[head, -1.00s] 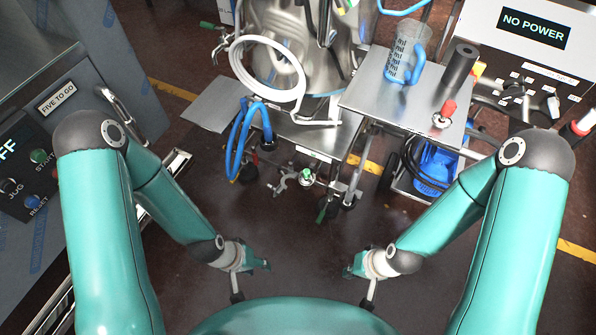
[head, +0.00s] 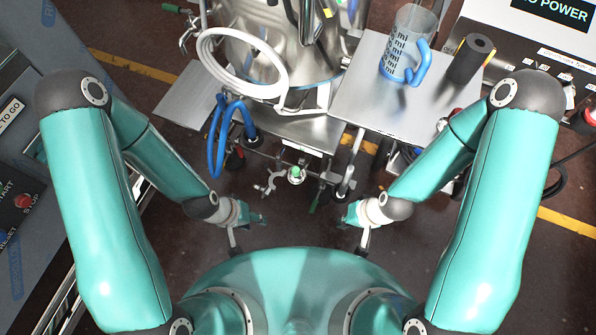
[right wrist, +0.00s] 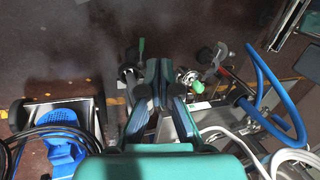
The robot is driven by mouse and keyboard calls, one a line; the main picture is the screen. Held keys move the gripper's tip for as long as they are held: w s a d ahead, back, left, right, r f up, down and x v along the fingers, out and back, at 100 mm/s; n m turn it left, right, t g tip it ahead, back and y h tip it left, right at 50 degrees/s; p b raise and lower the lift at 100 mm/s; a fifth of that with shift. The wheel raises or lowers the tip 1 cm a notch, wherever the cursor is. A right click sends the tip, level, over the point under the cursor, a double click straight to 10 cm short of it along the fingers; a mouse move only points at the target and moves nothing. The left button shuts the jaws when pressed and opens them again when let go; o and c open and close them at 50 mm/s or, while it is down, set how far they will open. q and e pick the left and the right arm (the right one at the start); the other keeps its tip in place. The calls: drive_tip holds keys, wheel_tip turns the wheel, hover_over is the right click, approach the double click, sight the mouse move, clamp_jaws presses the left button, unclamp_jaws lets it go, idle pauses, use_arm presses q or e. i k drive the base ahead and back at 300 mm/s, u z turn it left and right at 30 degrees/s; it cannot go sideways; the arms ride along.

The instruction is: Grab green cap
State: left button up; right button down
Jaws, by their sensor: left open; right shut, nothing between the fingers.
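A small round green cap (head: 296,172) sits on a metal fitting low on the front of the tank's cart. My left gripper (head: 263,218) is below and to the left of it in the head view, open and empty. My right gripper (head: 346,216) is below and to the right of it, shut and empty, apart from the cap. The right gripper's fingers (right wrist: 158,78) also show in the right wrist view.
A steel tank (head: 265,50) with a white hose ring and blue hoses (head: 222,140) stands on the cart. A side table (head: 380,110) carries a measuring jug (head: 405,45) and a black cylinder (head: 472,58). A green handle (head: 313,206) hangs near the cap. The floor around the grippers is clear.

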sight(296, 175)
drive_tip(key=z, duration=1.05)
drive_tip(key=k, duration=1)
drive_tip(key=u, duration=1.35)
drive_tip(key=i, duration=1)
